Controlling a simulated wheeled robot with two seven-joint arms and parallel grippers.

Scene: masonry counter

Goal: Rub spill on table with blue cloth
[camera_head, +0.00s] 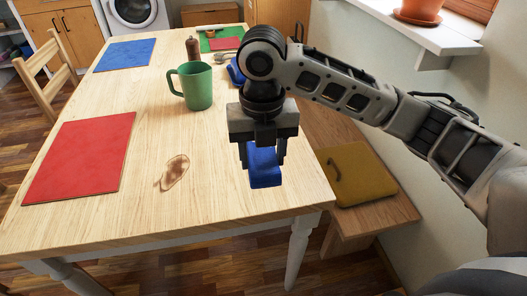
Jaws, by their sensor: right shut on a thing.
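My right gripper (264,160) points down over the near right part of the wooden table (225,190). It is shut on a blue cloth (264,175), which hangs between and below its fingers. I cannot tell whether the cloth touches the tabletop. A brown spill (174,172) lies on the table to the left of the gripper, apart from the cloth. My left gripper is not in view.
A green mug (197,88) and a brown pepper mill (192,49) stand farther back. A red mat (80,158) lies at left, a blue mat (124,55) beyond it. A bench with a yellow cushion (355,172) is at right. The table is clear around the spill.

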